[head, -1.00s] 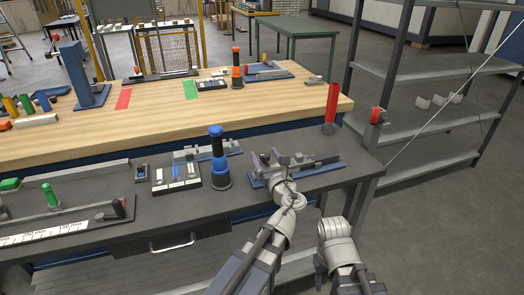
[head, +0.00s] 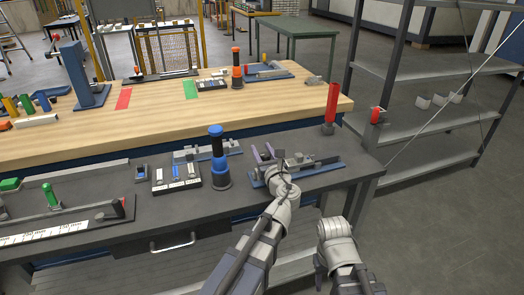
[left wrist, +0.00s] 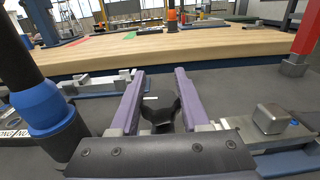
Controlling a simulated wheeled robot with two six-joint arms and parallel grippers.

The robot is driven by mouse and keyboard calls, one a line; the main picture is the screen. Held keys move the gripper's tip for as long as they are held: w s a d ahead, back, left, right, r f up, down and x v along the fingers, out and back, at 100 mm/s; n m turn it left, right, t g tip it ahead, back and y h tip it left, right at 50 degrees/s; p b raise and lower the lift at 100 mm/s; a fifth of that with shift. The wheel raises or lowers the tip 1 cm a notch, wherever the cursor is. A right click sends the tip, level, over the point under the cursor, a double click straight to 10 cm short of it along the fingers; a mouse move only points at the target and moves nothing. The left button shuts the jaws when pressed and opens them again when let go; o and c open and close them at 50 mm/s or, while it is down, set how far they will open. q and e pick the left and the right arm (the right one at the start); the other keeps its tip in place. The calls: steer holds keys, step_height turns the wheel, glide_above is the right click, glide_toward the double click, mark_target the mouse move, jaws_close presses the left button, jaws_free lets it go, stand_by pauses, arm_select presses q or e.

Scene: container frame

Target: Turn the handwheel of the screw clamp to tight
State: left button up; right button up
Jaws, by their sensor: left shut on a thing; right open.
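The screw clamp (head: 318,168) stands on a blue base near the right end of the dark bench. My left gripper (head: 264,155) is at the clamp's left end, its purple fingers on either side of a black handwheel. In the left wrist view the black handwheel (left wrist: 160,114) sits between the two finger pads (left wrist: 158,100), and the gripper is shut on it. The wheel's lower part is hidden by the gripper body. A grey block of the clamp (left wrist: 271,118) shows at the right. My right gripper (head: 335,228) is open and empty in front of the bench; its fingertips are hard to see.
A blue and black post (head: 218,158) stands just left of my left gripper, close to it in the wrist view. A red post (head: 331,105) stands behind the clamp at the right. A wooden table (head: 160,110) lies behind. Shelves (head: 440,125) stand at right.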

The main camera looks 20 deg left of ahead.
mark_target(267, 159)
arm_select(q)
jaws_close()
stand_by(1.5)
steer(key=o, duration=0.7)
jaws_free()
steer(key=shift+v, duration=3.95)
